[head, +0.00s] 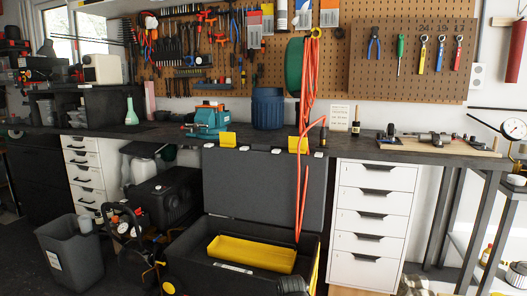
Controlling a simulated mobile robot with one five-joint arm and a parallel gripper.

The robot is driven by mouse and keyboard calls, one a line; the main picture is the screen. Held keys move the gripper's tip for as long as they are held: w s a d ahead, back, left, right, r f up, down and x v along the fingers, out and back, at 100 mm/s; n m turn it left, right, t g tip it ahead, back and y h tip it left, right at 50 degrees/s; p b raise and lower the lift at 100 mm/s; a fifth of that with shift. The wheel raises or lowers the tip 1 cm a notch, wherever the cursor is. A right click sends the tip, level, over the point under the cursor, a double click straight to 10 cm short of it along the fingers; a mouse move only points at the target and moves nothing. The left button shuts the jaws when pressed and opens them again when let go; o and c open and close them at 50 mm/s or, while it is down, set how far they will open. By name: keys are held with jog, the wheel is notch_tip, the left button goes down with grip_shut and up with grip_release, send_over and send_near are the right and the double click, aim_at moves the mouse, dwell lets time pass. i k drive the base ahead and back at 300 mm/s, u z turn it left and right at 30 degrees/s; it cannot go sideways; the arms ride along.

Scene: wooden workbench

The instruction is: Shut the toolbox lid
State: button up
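The toolbox (202,277) is a large black box on the floor in front of the workbench, its lower part cut off by the bottom edge of the head view. Its dark grey lid (255,185) is open and stands about upright at the back, with yellow latches (228,139) along its top edge. A yellow tray (250,254) lies inside the open box. An orange cable (304,110) hangs down in front of the right part of the lid, its lower end near the box. My gripper is not in view.
The dark workbench (365,148) runs behind the lid. A white drawer unit (372,222) stands right of the toolbox. A black machine (165,200), a gauge (122,227) and a grey bin (72,255) crowd the left. A dark ribbed object (292,286) sits at the box's front right.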

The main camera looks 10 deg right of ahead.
aim_at(258, 183)
jog(key=k, duration=1.1)
jog(key=z, duration=0.1)
jog(key=i, duration=1.05)
jog(key=u, duration=0.5)
jog(key=i, duration=1.15)
jog(key=u, duration=1.05)
jog(key=k, duration=0.75)
jog(key=u, duration=0.2)
jog(key=i, duration=0.9)
jog(key=z, duration=0.1)
